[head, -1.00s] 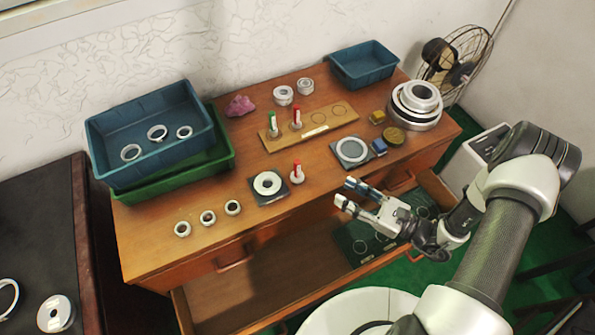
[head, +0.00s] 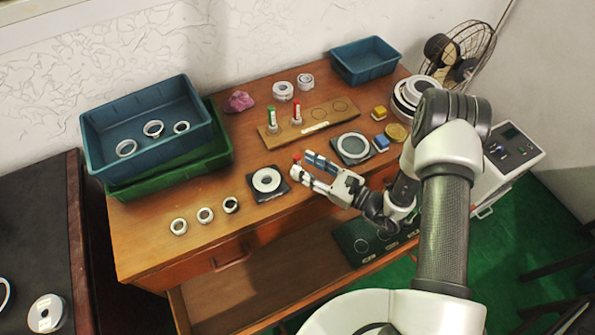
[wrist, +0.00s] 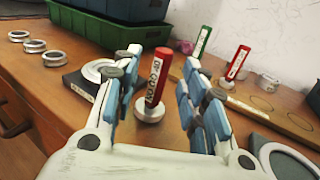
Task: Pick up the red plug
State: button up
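A red plug (wrist: 155,82) with dark lettering and a pale round base (wrist: 149,110) stands upright on the wooden table. In the wrist view it is between the two fingers of my gripper, with space on both sides. My gripper (head: 305,166) is open, low over the table, with its fingertips at the plug. In the head view only the red top of the plug (head: 296,158) shows clearly; the fingers hide much of the rest. A second red plug (head: 296,111) stands on the wooden board (head: 340,112) behind, beside a green plug (head: 271,117).
A dark plate with a ring (head: 267,181) lies just left of the gripper. Another plate with a disc (head: 353,146) is close on its right. Several small rings (head: 204,215) sit front left. Stacked blue and green bins (head: 170,166) stand at back left.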

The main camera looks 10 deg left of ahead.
aim_at(298, 161)
jog(key=x, duration=0.2)
jog(key=shift+w+a+f+b, duration=0.15)
jog(key=shift+a+f+b, duration=0.15)
jog(key=shift+a+b, duration=0.1)
jog(key=shift+w+a+r, duration=0.1)
jog(key=shift+w+a, duration=0.15)
jog(key=shift+a, duration=0.15)
jog(key=shift+c, duration=0.6)
grip_shut()
